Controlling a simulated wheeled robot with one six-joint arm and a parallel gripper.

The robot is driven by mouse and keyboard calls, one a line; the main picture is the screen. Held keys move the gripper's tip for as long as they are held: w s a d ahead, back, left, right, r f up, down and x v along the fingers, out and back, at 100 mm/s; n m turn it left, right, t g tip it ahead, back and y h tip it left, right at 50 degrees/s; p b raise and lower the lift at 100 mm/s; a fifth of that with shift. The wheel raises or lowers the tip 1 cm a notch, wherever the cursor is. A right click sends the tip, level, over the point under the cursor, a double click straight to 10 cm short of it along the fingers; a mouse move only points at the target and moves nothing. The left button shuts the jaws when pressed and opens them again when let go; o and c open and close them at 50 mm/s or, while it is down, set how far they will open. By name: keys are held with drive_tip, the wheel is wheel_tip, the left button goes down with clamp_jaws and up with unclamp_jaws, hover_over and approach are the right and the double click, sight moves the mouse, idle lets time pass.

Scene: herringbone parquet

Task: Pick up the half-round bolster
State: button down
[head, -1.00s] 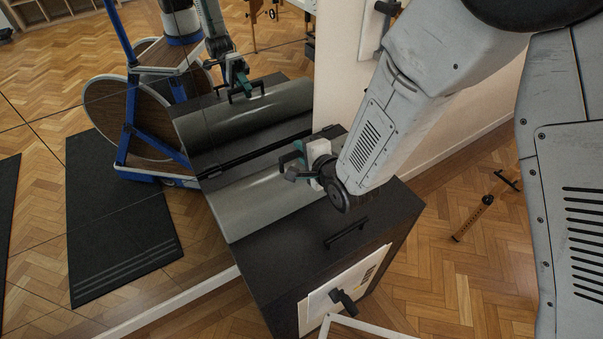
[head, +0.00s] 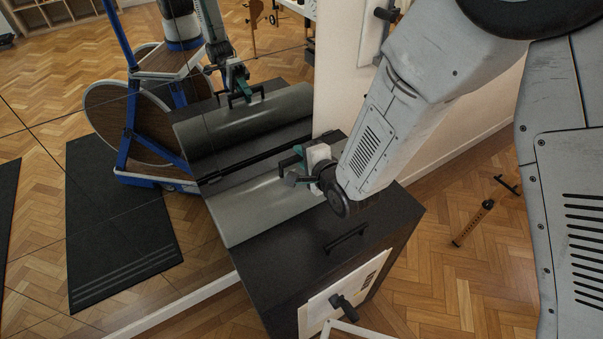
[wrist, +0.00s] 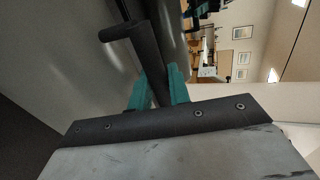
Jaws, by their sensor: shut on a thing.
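The half-round bolster (head: 262,207) is a long grey half-cylinder lying, curved side up, along a black box, and its right part is hidden by my wrist. It also fills the left of the wrist view (wrist: 50,50). My gripper (head: 294,162) is at the bolster's upper right part. Its teal fingers (wrist: 158,92) are shut on a dark bar that runs between them in the wrist view. This bar looks like a handle on the bolster. I cannot tell whether the bolster is clear of the box.
The black box (head: 375,222) has a pull handle (head: 346,238) and a white panel. A mirror wall (head: 60,95) beside it repeats the bolster, my arm and the dark mat. A cream pillar (head: 345,75) rises behind my gripper. Parquet is open at right around a small wooden stand (head: 473,223).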

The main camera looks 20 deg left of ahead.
drive_tip(key=shift+r, duration=0.2)
wheel_tip(320, 180, up, 10)
drive_tip(key=shift+f, duration=0.15)
idle(0.4)
drive_tip(key=c, duration=2.2)
unclamp_jaws()
drive_tip(key=shift+w, duration=0.1)
